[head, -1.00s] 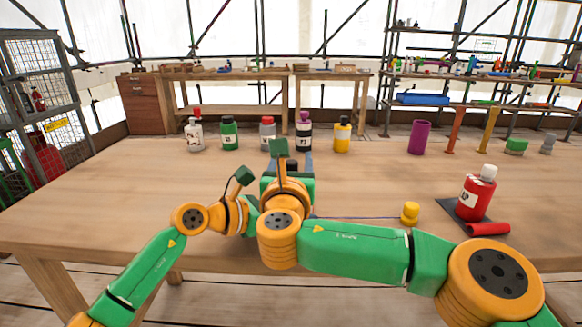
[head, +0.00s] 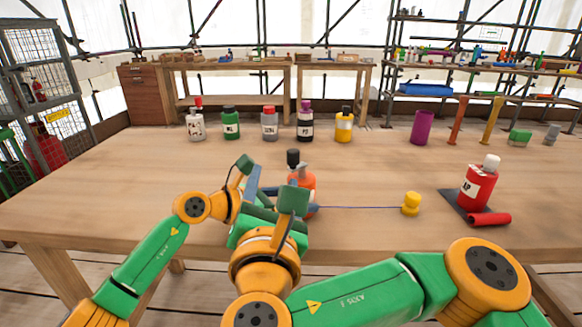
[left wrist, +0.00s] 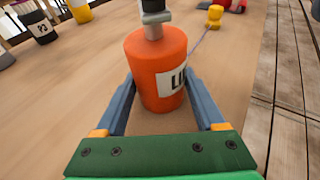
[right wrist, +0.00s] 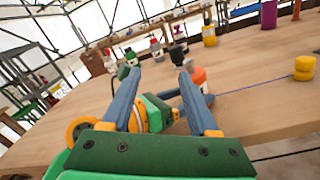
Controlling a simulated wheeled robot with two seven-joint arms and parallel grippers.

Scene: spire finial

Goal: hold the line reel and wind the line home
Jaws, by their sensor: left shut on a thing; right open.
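The line reel is an orange cylinder with a white label and a black knob on top; it stands upright on the table in the left wrist view (left wrist: 156,66) and shows partly in the head view (head: 304,178). My left gripper (left wrist: 157,105) is shut on the reel's body, a finger on each side. A thin purple line (head: 362,207) runs from the reel to a yellow spool-like piece (head: 411,203) on the table. My right gripper (right wrist: 157,75) is open and empty, close to the reel; its camera sees the reel (right wrist: 197,80) just beyond the right finger.
A red bottle (head: 477,186) stands on a dark mat at the right, with a red roll (head: 489,219) beside it. Several bottles, among them a green one (head: 231,124), line the back. A purple cylinder (head: 422,127) stands back right. The middle right is clear.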

